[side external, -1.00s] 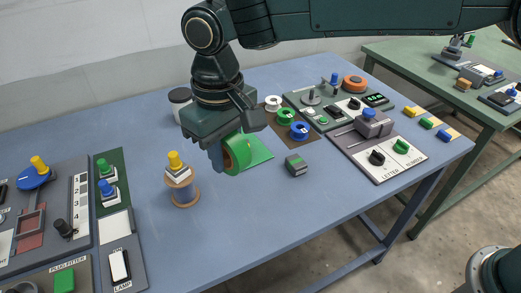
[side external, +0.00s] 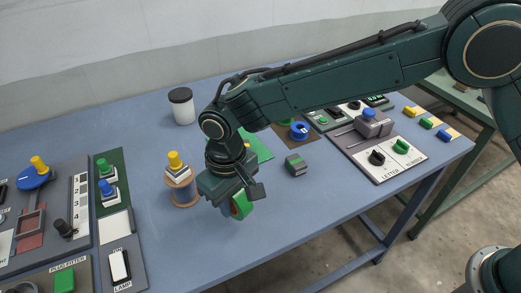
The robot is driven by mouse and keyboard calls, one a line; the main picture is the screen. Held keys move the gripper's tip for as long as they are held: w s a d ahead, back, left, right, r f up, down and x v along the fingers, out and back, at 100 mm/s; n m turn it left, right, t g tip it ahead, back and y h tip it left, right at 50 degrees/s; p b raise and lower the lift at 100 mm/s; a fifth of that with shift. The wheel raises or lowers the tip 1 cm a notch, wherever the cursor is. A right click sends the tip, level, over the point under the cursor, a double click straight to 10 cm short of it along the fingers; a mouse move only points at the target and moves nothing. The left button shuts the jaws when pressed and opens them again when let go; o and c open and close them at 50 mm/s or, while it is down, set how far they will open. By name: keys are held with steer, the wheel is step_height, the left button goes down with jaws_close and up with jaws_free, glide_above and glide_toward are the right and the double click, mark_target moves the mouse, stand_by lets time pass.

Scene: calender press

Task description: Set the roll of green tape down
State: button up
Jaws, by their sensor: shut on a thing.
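The roll of green tape (side external: 243,204) is a green ring with a brown core. My gripper (side external: 236,205) is shut on it and holds it upright on its edge, low over the front middle of the blue table (side external: 300,215). The gripper body hides part of the roll, and I cannot tell whether the roll touches the table. A green mat (side external: 257,146) lies behind my gripper, partly hidden by the arm.
A wooden spool with a yellow knob (side external: 179,183) stands close left of my gripper. A small grey-green block (side external: 296,165) lies to the right. A dark-lidded jar (side external: 183,106) stands behind. A blue tape roll (side external: 300,131) sits on a brown mat. The table's front is clear.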

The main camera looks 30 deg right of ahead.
mark_target(235, 222)
steer(key=shift+f, duration=2.1)
steer(key=shift+f, duration=0.15)
steer(key=o, duration=1)
step_height(235, 222, up, 12)
steer(key=shift+f, duration=0.15)
steer(key=shift+r, duration=0.35)
